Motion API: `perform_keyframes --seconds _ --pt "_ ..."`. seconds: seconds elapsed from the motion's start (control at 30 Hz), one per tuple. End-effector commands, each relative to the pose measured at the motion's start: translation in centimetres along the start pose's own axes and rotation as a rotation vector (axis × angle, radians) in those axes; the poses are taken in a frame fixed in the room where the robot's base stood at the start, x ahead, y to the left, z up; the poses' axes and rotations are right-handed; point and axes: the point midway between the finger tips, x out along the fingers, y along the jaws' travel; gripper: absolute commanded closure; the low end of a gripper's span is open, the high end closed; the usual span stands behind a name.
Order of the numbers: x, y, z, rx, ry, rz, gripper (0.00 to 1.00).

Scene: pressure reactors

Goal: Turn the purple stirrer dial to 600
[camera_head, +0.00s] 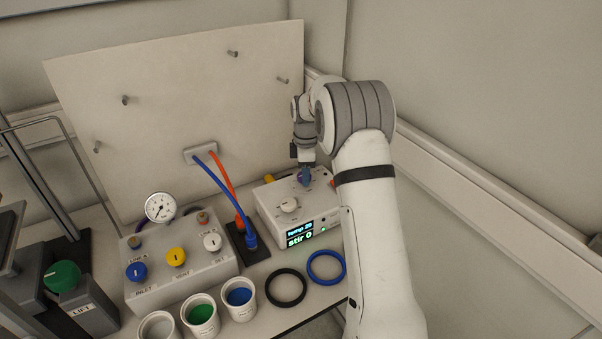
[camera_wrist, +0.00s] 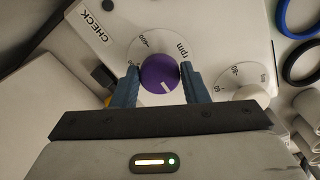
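The purple stirrer dial (camera_wrist: 160,74) sits on the white stirrer box (camera_head: 265,207), with a white pointer mark toward the lower right in the wrist view. Its scale reads "rpm", with a number partly readable. My gripper (camera_wrist: 160,80) has its two blue-grey fingers on either side of the dial, very close to its edges. I cannot tell whether they press on it. In the head view my gripper (camera_head: 305,177) is down at the box top and largely hides the dial. The box's display (camera_head: 299,234) shows "stir 0" and a temp line.
A white dial (camera_head: 289,205) stands on the same box, close to my gripper; it also shows in the wrist view (camera_wrist: 243,93). Blue and orange cables (camera_head: 222,190) run left of the box. Black (camera_head: 286,302) and blue rings lie in front. A wall rail is at right.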

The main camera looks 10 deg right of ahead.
Motion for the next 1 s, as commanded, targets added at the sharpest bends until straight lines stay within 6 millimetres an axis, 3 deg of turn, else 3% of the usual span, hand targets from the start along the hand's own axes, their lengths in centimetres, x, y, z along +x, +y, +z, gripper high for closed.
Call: perform_keyframes --seconds 0.17,0.2,0.27,0.4,0.67,1.0 --pt "0.1 -0.3 0.0 0.0 -0.001 -0.01 0.81" --pt "0.1 -0.7 -2.3 -0.008 -0.001 -0.011 0.83" --pt "0.2 -0.5 -0.9 0.0 0.0 -0.012 0.83" --pt "0.2 -0.4 -0.1 0.016 -0.001 -0.016 0.83" --pt "0.4 -0.5 0.3 0.128 -0.005 -0.019 0.83" --pt "0.4 -0.6 0.3 0.425 -0.008 -0.019 0.83"
